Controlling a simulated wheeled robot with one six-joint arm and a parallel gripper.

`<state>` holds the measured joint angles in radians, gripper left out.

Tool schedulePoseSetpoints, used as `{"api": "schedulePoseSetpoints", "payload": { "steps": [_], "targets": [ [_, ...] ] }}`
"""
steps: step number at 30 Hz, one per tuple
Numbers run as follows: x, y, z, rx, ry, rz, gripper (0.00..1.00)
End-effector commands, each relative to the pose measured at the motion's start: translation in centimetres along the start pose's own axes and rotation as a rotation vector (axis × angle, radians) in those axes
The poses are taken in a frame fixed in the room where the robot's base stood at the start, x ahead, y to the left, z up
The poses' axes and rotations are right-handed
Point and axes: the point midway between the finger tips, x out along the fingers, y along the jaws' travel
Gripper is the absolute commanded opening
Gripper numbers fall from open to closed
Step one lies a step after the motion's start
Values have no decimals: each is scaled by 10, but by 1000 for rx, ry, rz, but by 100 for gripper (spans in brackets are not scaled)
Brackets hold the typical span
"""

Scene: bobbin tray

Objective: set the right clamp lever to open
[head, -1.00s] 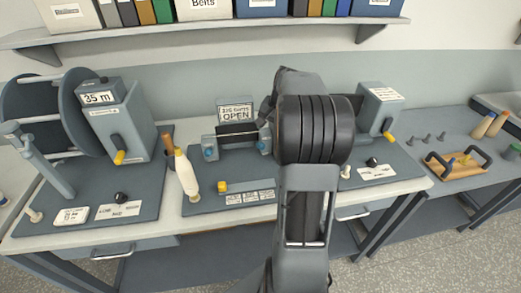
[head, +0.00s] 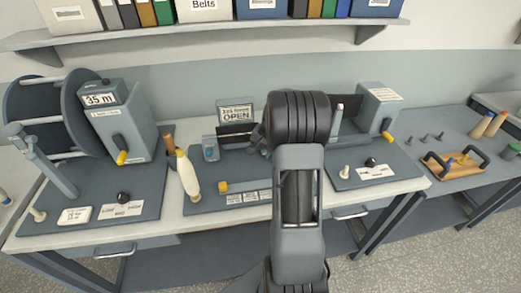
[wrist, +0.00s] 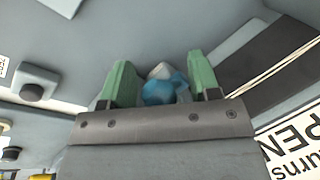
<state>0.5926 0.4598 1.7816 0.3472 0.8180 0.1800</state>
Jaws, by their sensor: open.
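The right clamp (wrist: 160,92), a blue lever part with a pale top, shows in the wrist view between the two green fingertips of my gripper (wrist: 162,76). The jaws are open around it. My gripper's body hides its lower part, and I cannot tell whether a finger touches it. In the head view my arm hides my fingers and most of the right clamp. The left clamp (head: 210,149), with a blue knob, stands at the left end of the dark strip (head: 236,139). A sign (head: 236,114) behind the strip reads "OPEN".
A large reel (head: 45,115) and a grey box with a crank (head: 120,130) stand at the left. A white-yellow bottle (head: 187,175) is in front of the left clamp. Another cranked box (head: 378,108) stands to the right. A shelf (head: 200,33) runs above.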

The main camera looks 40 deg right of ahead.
Motion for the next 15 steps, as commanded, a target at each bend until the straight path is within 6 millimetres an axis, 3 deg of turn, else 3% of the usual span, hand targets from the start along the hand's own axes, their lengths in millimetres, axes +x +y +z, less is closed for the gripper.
{"api": "schedulePoseSetpoints", "payload": {
  "steps": [4,15],
  "targets": [
    [0,0,0,0,0,0,56],
    [0,0,0,0,0,0,21]
  ]
}}
